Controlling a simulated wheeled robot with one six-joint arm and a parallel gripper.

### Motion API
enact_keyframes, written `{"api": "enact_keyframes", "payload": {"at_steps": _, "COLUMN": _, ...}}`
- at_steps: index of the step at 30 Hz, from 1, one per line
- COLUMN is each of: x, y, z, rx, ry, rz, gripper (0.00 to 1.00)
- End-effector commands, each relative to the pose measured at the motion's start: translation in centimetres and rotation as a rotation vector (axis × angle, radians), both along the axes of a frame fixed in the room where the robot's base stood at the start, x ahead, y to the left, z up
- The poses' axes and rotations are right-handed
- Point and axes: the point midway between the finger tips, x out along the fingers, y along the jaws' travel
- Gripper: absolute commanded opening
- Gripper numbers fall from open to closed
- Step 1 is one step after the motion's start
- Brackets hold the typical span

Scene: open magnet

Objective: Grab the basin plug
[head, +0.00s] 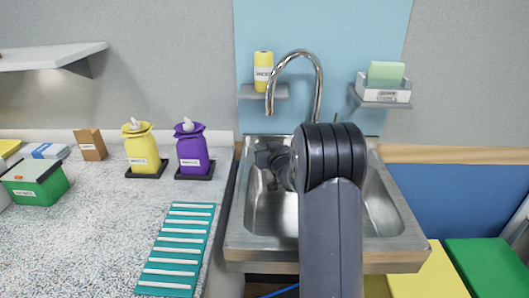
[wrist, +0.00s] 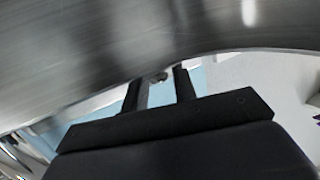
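The steel sink basin (head: 254,208) is at the centre right in the head view, under a curved chrome tap (head: 317,72). My arm reaches into it and hides much of its inside. My gripper (head: 266,158) shows as a dark shape at the basin's left back part, partly hidden. In the wrist view, my gripper (wrist: 158,80) has its two fingers apart. A small grey thing (wrist: 158,77) shows between the fingertips, beside the curved steel surface (wrist: 90,45). It may be the basin plug, but it is too small to tell, and I see no grip on it.
Left of the sink is a speckled counter (head: 105,235) with a yellow bottle (head: 141,150), a purple bottle (head: 191,150), a teal striped mat (head: 178,250) and a green box (head: 36,184). Small shelves hold a yellow container (head: 263,70) and a green sponge (head: 385,73).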

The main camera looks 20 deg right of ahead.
Motion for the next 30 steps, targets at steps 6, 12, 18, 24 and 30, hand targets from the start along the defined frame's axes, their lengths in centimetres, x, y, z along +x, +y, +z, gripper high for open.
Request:
{"api": "enact_keyframes", "payload": {"at_steps": 6, "x": 0.58, "y": -0.02, "z": -0.11, "rx": 0.000, "ry": 0.000, "rz": -0.001, "gripper": 0.27}}
{"api": "enact_keyframes", "payload": {"at_steps": 12, "x": 0.55, "y": -0.02, "z": -0.11, "rx": 0.000, "ry": 0.000, "rz": -0.001, "gripper": 0.19}}
{"api": "enact_keyframes", "payload": {"at_steps": 18, "x": 0.54, "y": -0.02, "z": -0.11, "rx": 0.000, "ry": 0.000, "rz": -0.001, "gripper": 0.03}}
{"api": "enact_keyframes", "payload": {"at_steps": 24, "x": 0.53, "y": -0.03, "z": -0.09, "rx": 0.000, "ry": 0.000, "rz": -0.001, "gripper": 0.00}}
{"api": "enact_keyframes", "payload": {"at_steps": 30, "x": 0.55, "y": -0.03, "z": 0.64, "rx": -0.001, "ry": -0.001, "rz": -0.001, "gripper": 0.00}}
